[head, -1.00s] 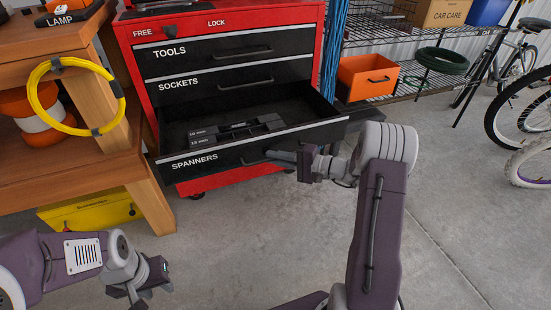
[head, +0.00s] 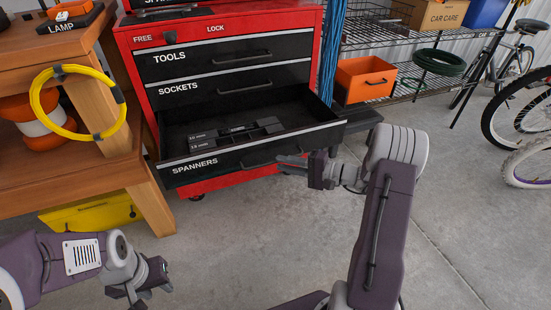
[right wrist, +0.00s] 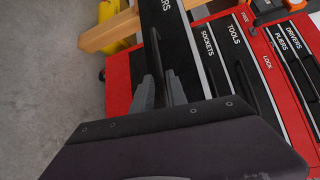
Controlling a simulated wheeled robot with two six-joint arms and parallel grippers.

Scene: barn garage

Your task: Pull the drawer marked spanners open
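The spanners drawer (head: 226,160) is the lowest labelled drawer of the red tool cabinet (head: 132,75) and stands pulled out, its inside showing. Its bar handle (head: 258,164) is on the front.
The tools drawer (head: 225,57) and sockets drawer (head: 225,84) are shut. A dark tray (head: 235,135) lies inside the open drawer. A wooden bench (head: 140,200) stands at left, a wire shelf with an orange bin (head: 365,80) at right. The floor in front is clear.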

